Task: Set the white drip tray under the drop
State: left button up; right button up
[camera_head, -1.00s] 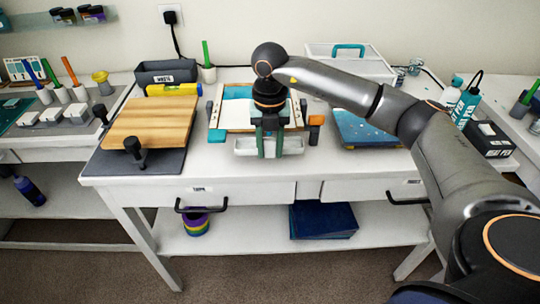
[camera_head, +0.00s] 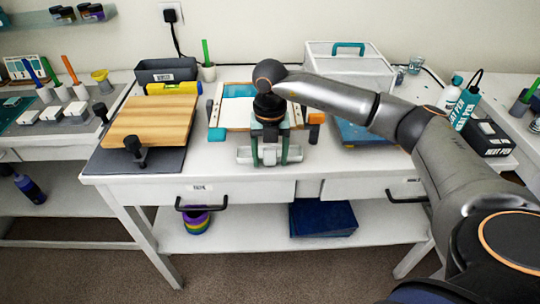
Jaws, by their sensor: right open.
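No falling drop is visible. My left gripper is not in view.
A wooden board (camera_head: 150,122) lies on a dark mat at the left. A grey bin (camera_head: 166,72) and a yellow level (camera_head: 172,88) are behind it. A white case (camera_head: 350,66) stands at the back right. A blue panel (camera_head: 352,132) lies partly under my right arm.

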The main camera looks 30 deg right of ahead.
aim_at(269, 150)
notch_tip(269, 150, up, 12)
jog(key=shift+a+f, duration=0.1)
jog(key=s+a+f+n+g+y, duration=0.1)
jog(key=s+a+f+y, duration=0.15)
jog(key=a, duration=0.45)
jog(key=s+a+f+n+g+y, duration=0.1)
jog(key=a+f+n+y, duration=0.1)
jog(key=a+y, duration=0.35)
jog(key=s+a+f+n+y, duration=0.1)
jog(key=s+a+f+y, duration=0.15)
jog(key=a, duration=0.65)
jog(key=a+r+m+t+y, duration=0.3)
jog(key=a+m+t+y, duration=0.25)
jog(key=a+y, duration=0.35)
jog(key=w+d+f+m+t+h, duration=0.3)
jog(key=d+f+m+t+h, duration=0.85)
jog(key=m, duration=0.75)
jog(key=s+d+f+m+g+h, duration=0.3)
jog(key=s+f, duration=0.5)
jog(key=f, duration=0.2)
jog(key=s+d+f+m+g+h, duration=0.2)
jog(key=s+d+f+m, duration=0.1)
jog(key=s+f, duration=0.5)
notch_tip(269, 150, down, 3)
jog(key=shift+s+d+r+m+g+h, duration=0.2)
jog(key=shift+s+m+g+h, duration=0.2)
jog(key=shift+m, duration=0.15)
